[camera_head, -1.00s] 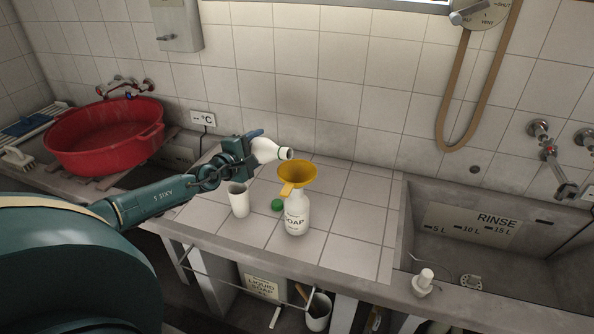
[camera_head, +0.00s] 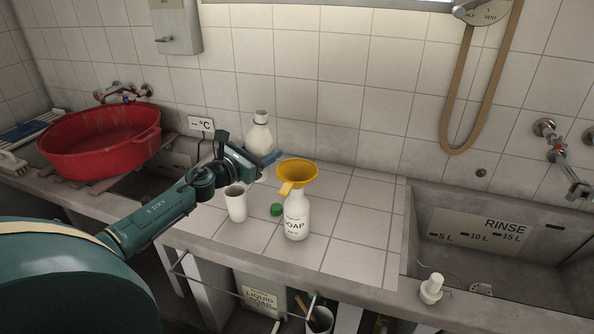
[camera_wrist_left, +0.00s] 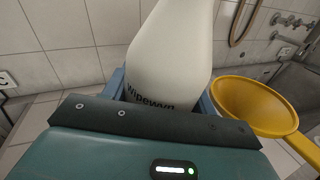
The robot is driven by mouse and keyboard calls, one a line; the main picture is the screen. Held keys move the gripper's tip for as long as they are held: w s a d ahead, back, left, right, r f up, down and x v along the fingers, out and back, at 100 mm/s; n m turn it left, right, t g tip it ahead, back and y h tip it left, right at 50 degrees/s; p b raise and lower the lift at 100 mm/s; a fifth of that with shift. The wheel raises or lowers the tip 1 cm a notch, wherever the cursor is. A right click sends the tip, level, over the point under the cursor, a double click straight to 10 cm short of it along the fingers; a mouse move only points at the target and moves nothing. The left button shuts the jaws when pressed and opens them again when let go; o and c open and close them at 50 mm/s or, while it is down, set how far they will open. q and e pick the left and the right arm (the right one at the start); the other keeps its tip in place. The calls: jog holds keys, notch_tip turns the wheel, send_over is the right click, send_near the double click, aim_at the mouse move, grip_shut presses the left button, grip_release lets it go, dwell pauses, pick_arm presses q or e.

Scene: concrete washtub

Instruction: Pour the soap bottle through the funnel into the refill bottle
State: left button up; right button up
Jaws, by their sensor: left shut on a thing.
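A white soap bottle (camera_head: 259,138) with an open neck stands upright in my left gripper (camera_head: 262,160), behind and left of the funnel. The left wrist view shows its white body (camera_wrist_left: 172,50) between the fingers, with part of a printed label. The yellow funnel (camera_head: 298,173) sits in the mouth of the white refill bottle (camera_head: 297,216), marked SOAP, upright on the tiled counter. The funnel also shows at the right of the left wrist view (camera_wrist_left: 252,104). Whether the held bottle's base touches the counter is hidden. My right gripper is not in view.
A white cup (camera_head: 236,204) and a green cap (camera_head: 277,209) are left of the refill bottle. A red basin (camera_head: 100,142) is at the left. A sink (camera_head: 485,255) is at the right. The counter right of the funnel is clear.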

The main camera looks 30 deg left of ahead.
pick_arm(q)
jog(key=shift+r+p, duration=2.2)
jog(key=shift+r, duration=0.4)
jog(key=shift+f+n+b, duration=0.2)
jog(key=shift+n+b, duration=0.1)
jog(key=shift+n, duration=0.7)
jog(key=shift+r, duration=0.1)
